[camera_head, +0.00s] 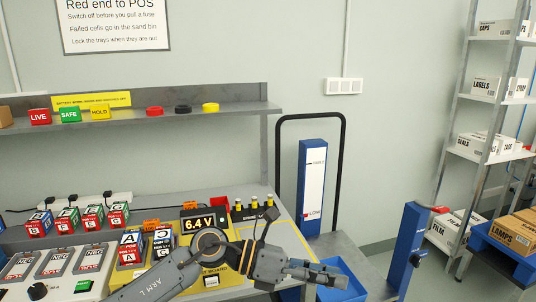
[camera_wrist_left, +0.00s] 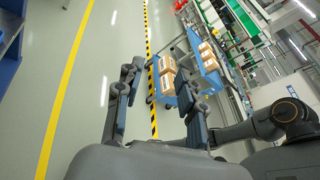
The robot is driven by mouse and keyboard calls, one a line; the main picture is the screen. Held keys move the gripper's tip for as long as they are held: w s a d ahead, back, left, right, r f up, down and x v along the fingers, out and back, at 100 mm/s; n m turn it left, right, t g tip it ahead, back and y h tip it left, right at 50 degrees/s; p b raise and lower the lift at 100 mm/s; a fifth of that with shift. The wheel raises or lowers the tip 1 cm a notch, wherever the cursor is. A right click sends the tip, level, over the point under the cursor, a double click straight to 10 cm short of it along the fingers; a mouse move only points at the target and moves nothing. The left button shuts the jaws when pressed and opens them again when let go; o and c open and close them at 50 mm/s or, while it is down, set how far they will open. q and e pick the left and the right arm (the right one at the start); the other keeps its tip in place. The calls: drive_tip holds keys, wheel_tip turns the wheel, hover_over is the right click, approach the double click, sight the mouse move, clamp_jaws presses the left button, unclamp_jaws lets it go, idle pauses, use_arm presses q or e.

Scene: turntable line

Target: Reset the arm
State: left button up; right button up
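My left arm (camera_head: 165,278) comes in from the lower left in the head view and reaches across the front of the workbench. My left gripper (camera_head: 330,275) points right, beyond the bench's right end and in front of a blue bin (camera_head: 345,285). In the left wrist view its two fingers (camera_wrist_left: 160,100) stand wide apart with nothing between them.
A board with a 6.4 V display (camera_head: 199,224) and labelled cells (camera_head: 130,247) stand close behind the arm. A shelf (camera_head: 200,112) runs above. A blue post (camera_head: 409,248) stands right of the gripper. The wrist view shows open floor (camera_wrist_left: 110,50) and boxes (camera_wrist_left: 166,75).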

use_arm(q)
wheel_tip(320, 180, up, 7)
drive_tip(key=w+a+n+t+h, duration=0.25)
drive_tip(key=n+t+h, duration=0.35)
drive_tip(key=n+t, duration=0.55)
drive_tip(key=w+a+f+n+t+y, duration=0.3)
drive_tip(key=a+n+t+y, duration=0.5)
drive_tip(key=n, duration=0.7)
drive_tip(key=s+a+f+n+g+y, duration=0.25)
drive_tip(key=a+f+n+y, duration=0.35)
drive_tip(key=a+f+n, duration=0.3)
drive_tip(key=s+a+f+n+g+y, duration=0.1)
drive_tip(key=s+a+f+n+y, duration=0.2)
drive_tip(key=a+f+n+y, duration=0.5)
drive_tip(key=s+a+f+n+g, duration=0.2)
drive_tip(key=s+f+g, duration=0.5)
drive_tip(key=s, duration=0.5)
drive_tip(key=s+a+f+n+g, duration=0.2)
drive_tip(key=s+f+g, duration=0.2)
drive_tip(key=s+f, duration=0.7)
wheel_tip(320, 180, down, 22)
drive_tip(key=s+g, duration=0.1)
drive_tip(key=s+a+f+g+p, duration=0.1)
drive_tip(key=s+a+f, duration=0.1)
drive_tip(key=s+f, duration=1.5)
drive_tip(key=shift+s+a+m+g+h+p, duration=0.3)
drive_tip(key=shift+s+a+m+p, duration=0.05)
drive_tip(key=shift+s+a+m, duration=0.1)
